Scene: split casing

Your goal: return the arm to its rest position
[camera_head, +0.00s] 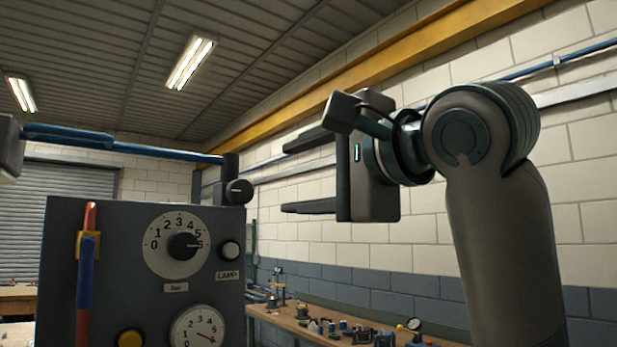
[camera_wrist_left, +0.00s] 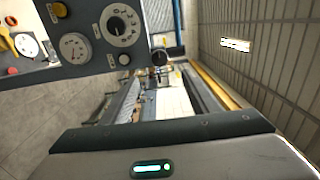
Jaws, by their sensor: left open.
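My left gripper (camera_head: 286,175) is in the middle of the head view, on an arm that bends in from the lower right. Its two dark fingers point left, one above the other, wide apart with nothing between them. The gripper is in the air, right of the grey control panel (camera_head: 120,240) and clear of it in the picture. My right gripper is not in view.
The panel carries a numbered dial (camera_head: 176,245), a gauge (camera_head: 198,328), a lamp button (camera_head: 229,250), a yellow button (camera_head: 130,338) and a red-and-blue lever (camera_head: 86,265). A blue bar (camera_head: 130,147) runs above it. A workbench (camera_head: 300,327) with small parts lines the brick wall.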

